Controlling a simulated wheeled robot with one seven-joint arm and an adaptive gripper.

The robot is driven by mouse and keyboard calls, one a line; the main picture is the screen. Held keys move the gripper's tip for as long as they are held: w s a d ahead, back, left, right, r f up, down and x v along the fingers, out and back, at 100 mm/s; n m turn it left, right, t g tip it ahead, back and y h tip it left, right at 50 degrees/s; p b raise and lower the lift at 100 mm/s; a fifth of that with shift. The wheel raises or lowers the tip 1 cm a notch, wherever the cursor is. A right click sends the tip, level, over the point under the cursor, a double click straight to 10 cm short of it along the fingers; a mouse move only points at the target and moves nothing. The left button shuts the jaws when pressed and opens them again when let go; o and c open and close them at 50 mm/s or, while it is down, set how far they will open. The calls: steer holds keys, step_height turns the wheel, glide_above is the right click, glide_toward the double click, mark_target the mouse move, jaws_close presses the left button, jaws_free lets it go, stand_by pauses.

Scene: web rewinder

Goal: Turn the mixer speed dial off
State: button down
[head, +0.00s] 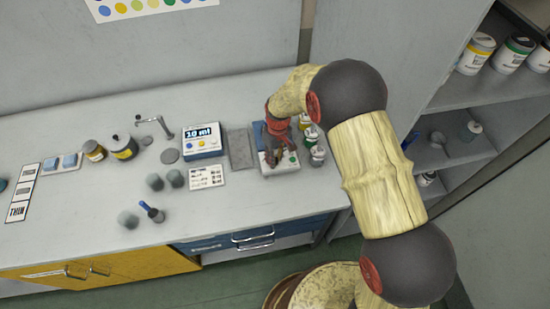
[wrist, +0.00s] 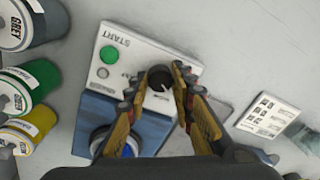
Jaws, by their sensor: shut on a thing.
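The mixer has a white control panel (wrist: 120,50) with a green button (wrist: 108,54) and the word START, plus a blue part (wrist: 94,108) below it in the wrist view. The black speed dial (wrist: 160,77) stands on the panel with a small white mark beside it. My gripper (wrist: 157,80) has its yellow-and-black fingers on either side of the dial and is shut on it. In the head view my gripper (head: 275,150) is over the mixer (head: 282,167), and hides the dial there. The dial's setting marks are too small to read.
Several paint cans, grey (wrist: 32,18), green (wrist: 28,82) and yellow (wrist: 26,130), stand close beside the mixer. A printed card (head: 207,178) and a blue-and-white dispenser showing 10 ml (head: 202,142) are to its left. The front middle of the bench (head: 235,208) is clear.

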steer(key=shift+n, duration=1.1)
steer(key=c, duration=1.5)
jaws_free()
step_height(320, 180, up, 12)
steer(key=shift+w+d, duration=0.2)
steer(key=shift+w, duration=0.15)
